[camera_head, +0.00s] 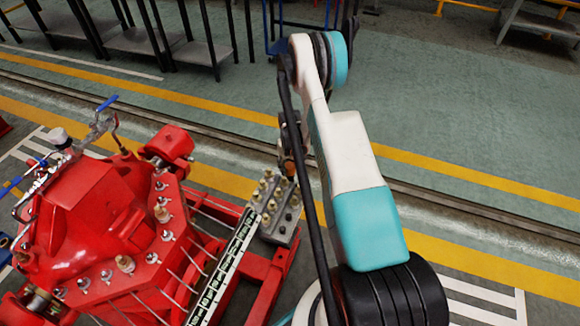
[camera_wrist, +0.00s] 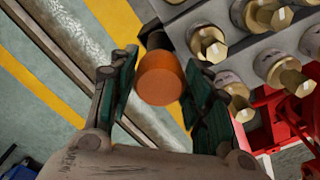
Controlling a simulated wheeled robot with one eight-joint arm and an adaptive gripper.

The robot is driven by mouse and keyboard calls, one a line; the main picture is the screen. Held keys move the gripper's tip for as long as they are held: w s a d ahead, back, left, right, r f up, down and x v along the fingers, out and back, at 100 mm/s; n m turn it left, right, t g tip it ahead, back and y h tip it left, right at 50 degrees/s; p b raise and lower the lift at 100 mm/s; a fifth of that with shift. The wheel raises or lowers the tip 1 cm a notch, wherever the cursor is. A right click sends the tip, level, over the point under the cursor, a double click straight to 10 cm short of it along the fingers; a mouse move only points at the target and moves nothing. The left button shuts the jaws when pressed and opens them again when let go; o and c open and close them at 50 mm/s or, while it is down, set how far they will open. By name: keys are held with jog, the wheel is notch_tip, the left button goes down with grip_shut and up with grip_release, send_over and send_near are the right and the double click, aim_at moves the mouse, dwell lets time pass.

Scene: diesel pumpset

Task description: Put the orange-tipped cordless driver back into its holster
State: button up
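The driver shows in the wrist view as a round orange end (camera_wrist: 161,78) facing the camera, with a dark part (camera_wrist: 155,40) beyond it. My gripper (camera_wrist: 160,72) has its two green-padded fingers close against either side of the orange end and appears shut on it. I cannot make out a holster in either view.
A grey block (camera_head: 278,225) with several brass bolts stands beside the red pump (camera_head: 95,215); its bolts (camera_wrist: 208,42) are close to the right of the driver in the wrist view. Dark tables (camera_head: 140,40) stand at the back left. The green floor (camera_head: 450,110) is open at the right.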

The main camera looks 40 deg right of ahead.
jog(key=shift+o, duration=1)
notch_tip(320, 180, up, 12)
dwell(0.4)
